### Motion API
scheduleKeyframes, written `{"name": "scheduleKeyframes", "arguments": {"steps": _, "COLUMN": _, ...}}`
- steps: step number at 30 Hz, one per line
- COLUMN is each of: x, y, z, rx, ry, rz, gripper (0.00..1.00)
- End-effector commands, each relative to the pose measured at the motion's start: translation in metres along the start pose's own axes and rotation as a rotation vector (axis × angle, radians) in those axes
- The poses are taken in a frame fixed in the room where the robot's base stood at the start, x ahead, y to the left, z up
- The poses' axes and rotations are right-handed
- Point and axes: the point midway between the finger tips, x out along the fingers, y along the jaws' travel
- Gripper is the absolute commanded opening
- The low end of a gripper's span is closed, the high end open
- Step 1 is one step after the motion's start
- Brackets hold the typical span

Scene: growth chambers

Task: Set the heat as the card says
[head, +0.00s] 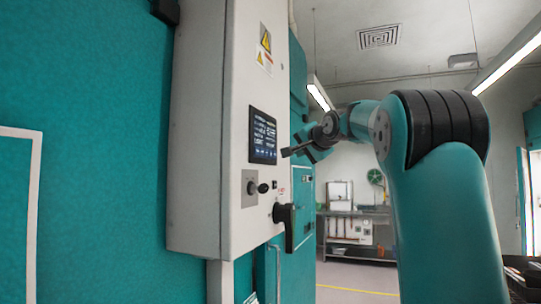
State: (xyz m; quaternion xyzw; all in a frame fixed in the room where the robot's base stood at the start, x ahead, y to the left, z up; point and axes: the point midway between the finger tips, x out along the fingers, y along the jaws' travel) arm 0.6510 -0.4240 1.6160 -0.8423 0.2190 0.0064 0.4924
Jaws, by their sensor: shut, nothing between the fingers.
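A pale grey control cabinet (205,130) is mounted on the teal chamber wall at the left. A dark display panel (263,136) with small light text sits on its front; the text is too small to read. Below it are a round knob (251,187), a small black knob (263,188) and a large black rotary handle (284,214). My gripper (287,152) is shut and empty, pointing left with its tip close to the display's right edge; whether it touches cannot be told. I cannot make out a card.
Yellow warning labels (265,38) are on the cabinet's upper front. A teal chamber door (303,200) stands behind the cabinet. A metal bench (350,228) with equipment is at the back of the room. The floor (350,275) ahead looks open.

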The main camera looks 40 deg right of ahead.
Motion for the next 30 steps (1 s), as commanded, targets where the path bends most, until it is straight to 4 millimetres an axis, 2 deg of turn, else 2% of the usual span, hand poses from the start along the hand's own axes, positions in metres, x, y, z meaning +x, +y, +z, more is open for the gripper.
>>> {"name": "scheduleKeyframes", "arguments": {"steps": 6, "x": 0.022, "y": -0.017, "z": 0.016, "rx": -0.001, "ry": -0.003, "rz": -0.001, "gripper": 0.0}}
{"name": "scheduleKeyframes", "arguments": {"steps": 12, "x": 0.034, "y": -0.026, "z": 0.025, "rx": -0.001, "ry": -0.003, "rz": -0.001, "gripper": 0.0}}
{"name": "scheduleKeyframes", "arguments": {"steps": 30, "x": 0.037, "y": -0.027, "z": 0.027, "rx": 0.0, "ry": 0.0, "rz": 0.0, "gripper": 0.0}}
